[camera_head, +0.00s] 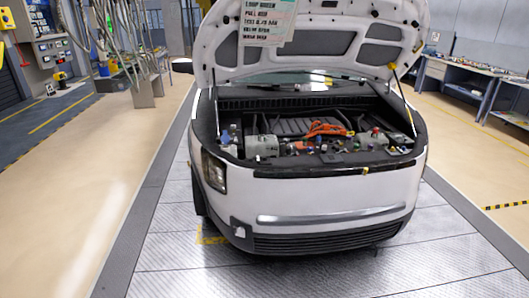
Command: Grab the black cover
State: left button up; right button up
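A white car (335,193) faces me with its hood (345,67) propped open. Its engine bay holds a grey finned block (292,127), orange cables (328,129) and several small colored parts. A black trim strip (300,173) runs along the front edge of the bay, and dark panels line its sides and back. I cannot tell which dark part is the black cover. Neither of my grippers shows in the head view.
A sign with writing (267,22) hangs in front of the raised hood. A metal floor plate (330,279) lies under the car. Workbenches (455,80) stand at the right, and hanging cables and a wall panel (54,48) are at the left. The floor beside the car is clear.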

aim_at(258, 160)
jog(key=i+j+z, duration=0.1)
jog(key=i, duration=0.3)
jog(key=i+j, duration=0.35)
jog(key=i+j+z, duration=0.15)
jog(key=i, duration=0.35)
jog(key=i+j, duration=0.15)
jog(key=j, duration=0.25)
jog(key=i+j+z, duration=0.1)
jog(key=j, duration=0.3)
jog(key=i+j, duration=0.15)
jog(key=j, duration=0.25)
jog(key=z, duration=0.05)
